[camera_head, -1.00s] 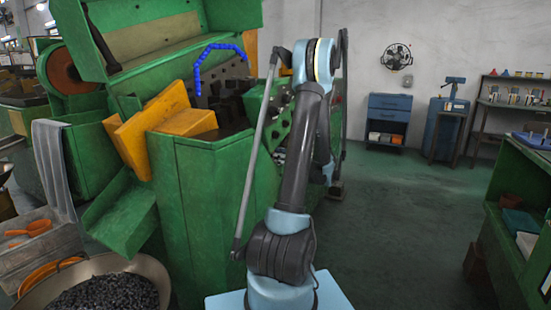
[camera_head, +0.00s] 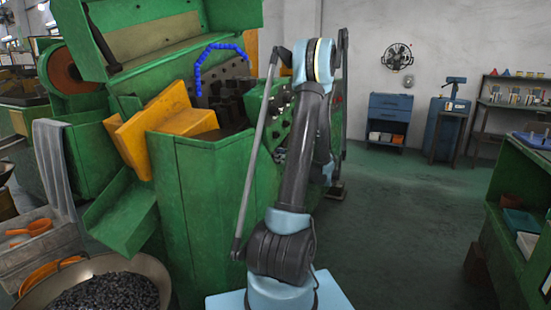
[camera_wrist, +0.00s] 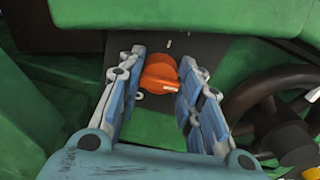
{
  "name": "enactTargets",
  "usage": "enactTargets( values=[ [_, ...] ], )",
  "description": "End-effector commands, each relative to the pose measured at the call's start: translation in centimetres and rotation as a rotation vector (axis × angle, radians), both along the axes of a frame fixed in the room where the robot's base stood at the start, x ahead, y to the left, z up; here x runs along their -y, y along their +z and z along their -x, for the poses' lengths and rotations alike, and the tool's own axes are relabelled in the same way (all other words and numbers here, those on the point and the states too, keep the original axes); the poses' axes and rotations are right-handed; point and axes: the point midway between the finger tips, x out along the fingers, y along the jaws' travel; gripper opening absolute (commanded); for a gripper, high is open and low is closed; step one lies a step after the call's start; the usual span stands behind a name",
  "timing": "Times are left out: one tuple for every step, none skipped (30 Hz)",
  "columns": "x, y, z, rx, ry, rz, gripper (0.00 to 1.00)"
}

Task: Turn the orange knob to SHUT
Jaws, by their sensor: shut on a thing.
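In the wrist view, the orange knob (camera_wrist: 159,73) sits on a dark plate (camera_wrist: 205,55) on the green machine. A small pale mark shows on the plate just beyond the knob, and another at its lower left; I cannot read any lettering. My gripper (camera_wrist: 160,80) reaches over the plate with one finger on each side of the knob, and it is shut on the knob. The knob's sides are partly hidden by the fingertips. In the head view the knob and my gripper are hidden behind my arm and the machine.
A dark handwheel (camera_wrist: 275,110) stands close to the right of my gripper in the wrist view. In the head view the green machine (camera_head: 215,200) fills the left, with a pan of dark pieces (camera_head: 105,290) before it. The floor (camera_head: 400,220) at right is open.

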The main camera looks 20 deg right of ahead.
Motion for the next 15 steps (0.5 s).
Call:
enactTargets(
  values=[
    [0.03,0.03,-0.05,0.02,-0.001,0.018,0.09],
    [0.03,0.02,-0.04,0.035,-0.001,0.033,0.09],
    [0.03,0.02,-0.03,0.056,-0.001,0.055,0.09],
    [0.03,0.02,-0.03,0.073,-0.001,0.072,0.09],
    [0.02,0.02,-0.02,0.091,-0.001,0.09,0.09],
    [0.02,0.02,-0.01,0.116,-0.002,0.115,0.09],
    [0.01,0.02,0.0,0.136,-0.002,0.135,0.09],
    [0.0,0.02,0.02,0.155,-0.002,0.154,0.09],
    [0.0,0.01,0.03,0.182,-0.002,0.181,0.09],
    [-0.01,0.01,0.04,0.203,-0.002,0.202,0.09],
    [-0.01,0.01,0.04,0.222,-0.002,0.222,0.09],
    [-0.02,0.0,0.05,0.25,-0.002,0.249,0.09],
    [-0.03,-0.01,0.06,0.27,-0.002,0.269,0.09],
    [-0.04,-0.02,0.07,0.289,-0.002,0.291,0.09],
    [-0.04,-0.03,0.08,0.317,-0.002,0.318,0.09]
  ],
)
